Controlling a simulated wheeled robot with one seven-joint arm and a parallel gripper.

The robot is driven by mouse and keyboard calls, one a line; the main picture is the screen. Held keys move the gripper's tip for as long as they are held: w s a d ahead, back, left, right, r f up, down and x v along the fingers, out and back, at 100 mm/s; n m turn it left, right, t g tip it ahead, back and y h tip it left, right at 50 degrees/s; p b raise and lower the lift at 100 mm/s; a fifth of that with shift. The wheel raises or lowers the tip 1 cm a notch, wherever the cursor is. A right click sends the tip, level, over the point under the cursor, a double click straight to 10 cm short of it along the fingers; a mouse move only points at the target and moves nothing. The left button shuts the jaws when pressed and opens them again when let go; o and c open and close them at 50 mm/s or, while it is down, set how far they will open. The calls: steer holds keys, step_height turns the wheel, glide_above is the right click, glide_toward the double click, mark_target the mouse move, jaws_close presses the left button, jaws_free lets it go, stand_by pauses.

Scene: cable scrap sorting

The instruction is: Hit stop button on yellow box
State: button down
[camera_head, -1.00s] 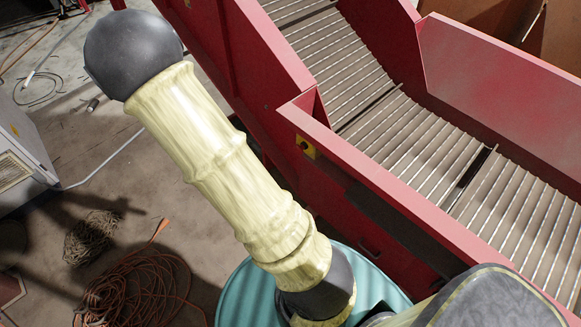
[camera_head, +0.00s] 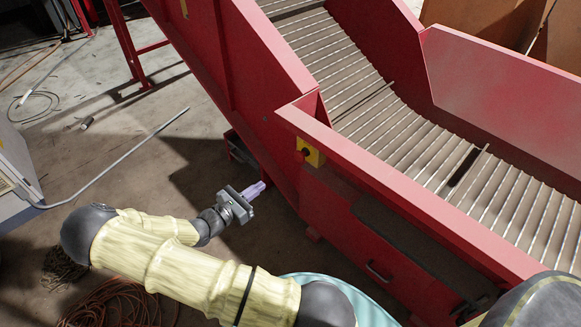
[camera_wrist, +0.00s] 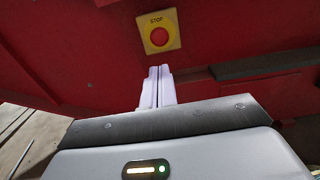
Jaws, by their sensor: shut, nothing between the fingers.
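The yellow box (camera_head: 313,157) is fixed to the red side wall of the conveyor in the head view; its button looks dark there. In the wrist view the yellow box (camera_wrist: 149,21) shows the word STOP above a round red stop button (camera_wrist: 159,37). My gripper (camera_head: 258,187) is below and left of the box in the head view, its fingers pointing toward the conveyor side. In the wrist view my gripper (camera_wrist: 157,85) has its pale fingers together and empty, just below the button in the picture. A gap to the box appears to remain; contact is not visible.
The red conveyor (camera_head: 345,205) with its slatted belt (camera_head: 400,130) fills the right side. A teal drum (camera_head: 365,305) stands at the bottom, partly behind my arm. Orange cable coils (camera_head: 105,305) lie at lower left. Open floor (camera_head: 140,170) lies left of my gripper.

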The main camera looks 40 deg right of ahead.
mark_target(297, 158)
steer(key=shift+d, duration=0.1)
steer(key=d, duration=0.4)
steer(key=d+b, duration=0.1)
steer(key=d, duration=0.4)
steer(key=w+d+b, duration=0.1)
steer(key=d, duration=0.3)
steer(key=shift+w+d+r, duration=0.1)
steer(key=shift+d, duration=0.3)
steer(key=shift+w, duration=0.15)
